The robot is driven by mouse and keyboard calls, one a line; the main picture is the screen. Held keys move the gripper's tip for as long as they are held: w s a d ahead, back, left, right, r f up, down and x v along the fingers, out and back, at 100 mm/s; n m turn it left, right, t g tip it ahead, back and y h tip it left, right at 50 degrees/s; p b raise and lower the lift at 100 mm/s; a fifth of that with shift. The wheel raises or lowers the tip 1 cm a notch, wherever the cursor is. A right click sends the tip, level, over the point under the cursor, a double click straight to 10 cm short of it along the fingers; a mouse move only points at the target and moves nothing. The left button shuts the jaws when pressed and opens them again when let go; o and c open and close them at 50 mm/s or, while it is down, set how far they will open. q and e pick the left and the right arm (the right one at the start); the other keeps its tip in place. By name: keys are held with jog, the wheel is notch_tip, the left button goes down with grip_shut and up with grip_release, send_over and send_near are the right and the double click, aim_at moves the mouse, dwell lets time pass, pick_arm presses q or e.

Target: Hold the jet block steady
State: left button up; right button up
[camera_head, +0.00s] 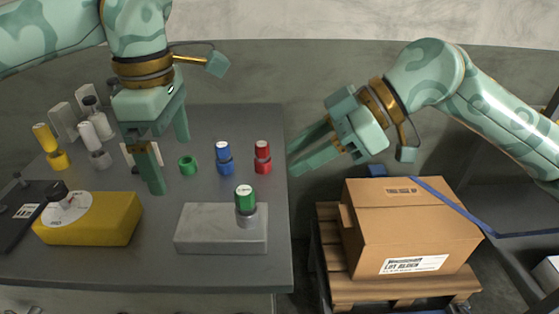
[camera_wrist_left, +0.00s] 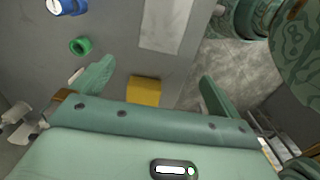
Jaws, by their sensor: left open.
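I cannot tell for sure which thing is the jet block. A grey block (camera_head: 195,230) lies on the table with a green-capped cylinder (camera_head: 246,205) upright at its right end. The grey block shows at the top of the left wrist view (camera_wrist_left: 163,25). A yellow block (camera_head: 110,222) lies to its left, and its end shows between the fingers in the left wrist view (camera_wrist_left: 144,91). My left gripper (camera_head: 168,165) is open and empty, above the table between the two blocks. My right gripper (camera_head: 293,161) is open and empty, beyond the table's right edge.
A green ring (camera_head: 188,165), a blue cylinder (camera_head: 224,158) and a red cylinder (camera_head: 262,157) stand behind the grey block. Several bottles and a black device (camera_head: 22,215) are at the left. A carton (camera_head: 405,235) sits on a pallet (camera_head: 385,290) at the right.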

aim_at(191, 220)
pick_arm(q)
notch_tip(191, 220, down, 16)
jog(key=shift+f, duration=0.2)
dwell(0.4)
jog(key=c, duration=1.3)
